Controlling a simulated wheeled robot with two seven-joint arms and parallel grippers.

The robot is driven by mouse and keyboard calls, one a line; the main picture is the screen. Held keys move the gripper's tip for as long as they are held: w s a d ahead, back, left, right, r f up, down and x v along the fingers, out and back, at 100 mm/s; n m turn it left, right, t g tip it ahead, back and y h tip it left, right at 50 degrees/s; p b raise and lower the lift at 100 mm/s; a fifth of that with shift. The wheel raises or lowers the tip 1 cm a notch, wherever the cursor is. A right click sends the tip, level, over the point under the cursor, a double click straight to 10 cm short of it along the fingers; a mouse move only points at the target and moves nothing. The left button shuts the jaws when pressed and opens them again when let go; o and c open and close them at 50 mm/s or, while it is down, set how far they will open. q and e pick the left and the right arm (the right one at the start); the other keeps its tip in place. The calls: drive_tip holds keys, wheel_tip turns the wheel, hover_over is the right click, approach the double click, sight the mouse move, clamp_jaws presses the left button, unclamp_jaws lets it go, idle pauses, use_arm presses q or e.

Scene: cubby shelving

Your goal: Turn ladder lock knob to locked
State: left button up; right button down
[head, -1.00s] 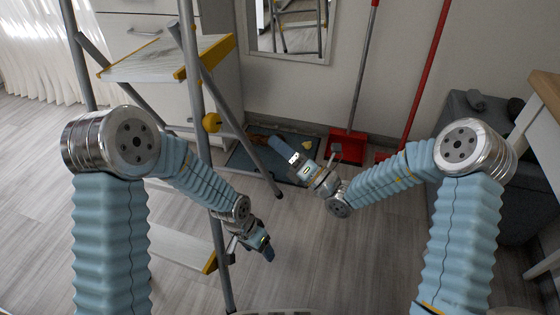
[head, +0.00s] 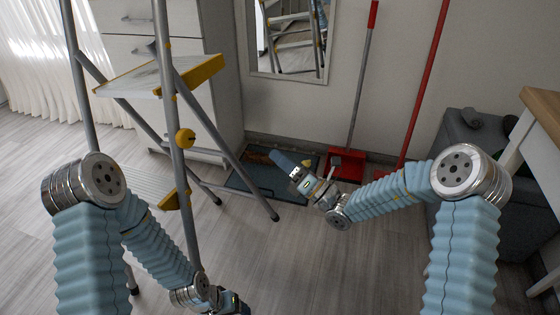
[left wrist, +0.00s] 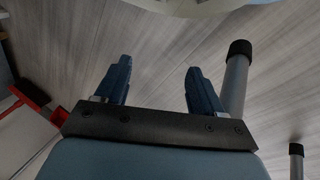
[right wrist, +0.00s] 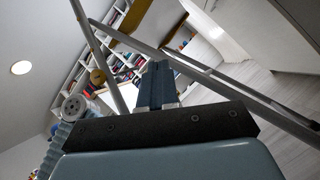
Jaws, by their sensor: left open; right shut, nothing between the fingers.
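The stepladder (head: 176,185) stands at the left in the head view, with grey metal legs and yellow-edged steps. Its round yellow lock knob (head: 185,138) sits on the near upright, below the top step. In the right wrist view a yellowish round knob (right wrist: 97,77) shows left of the fingers. My right gripper (head: 279,158) is shut and empty, to the right of the knob and apart from it. Its closed fingers also show in the right wrist view (right wrist: 158,84). My left gripper (left wrist: 160,78) is open and empty, low near the head view's bottom edge.
A red dustpan (head: 346,165) and a red-handled pole (head: 425,85) stand by the wall. A dark mat (head: 250,182) lies behind the ladder's feet. A grey sofa-like piece (head: 480,165) and wooden table (head: 543,108) are at the right. The middle floor is open.

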use_arm(q)
drive_tip(key=shift+s+a+f+n, duration=0.3)
drive_tip(key=shift+s+n, duration=0.1)
drive_tip(key=shift+s, duration=0.1)
use_arm(e)
drive_tip(key=shift+w+n, duration=0.15)
drive_tip(key=shift+n, duration=0.15)
drive_tip(key=shift+d+r, duration=0.1)
use_arm(q)
drive_tip(key=shift+f, duration=0.1)
use_arm(e)
drive_tip(key=shift+w+r+n+y, duration=0.1)
drive_tip(key=shift+w+n+y, duration=0.1)
drive_tip(key=shift+n+y, duration=0.25)
use_arm(q)
drive_tip(key=shift+w+f+b, duration=0.15)
drive_tip(key=shift+f+b, duration=0.5)
drive_tip(key=shift+b, duration=0.2)
use_arm(e)
drive_tip(key=r+n+g+y, duration=0.1)
drive_tip(key=n, duration=0.1)
drive_tip(key=w+n+g+y, duration=0.1)
drive_tip(key=n+g, duration=0.1)
drive_tip(key=n, duration=0.1)
drive_tip(key=w+r+n+g+y, duration=0.1)
drive_tip(key=n, duration=0.1)
drive_tip(key=shift+d+r+g, duration=0.2)
drive_tip(key=shift+r+g, duration=0.1)
use_arm(q)
drive_tip(key=shift+s, duration=0.2)
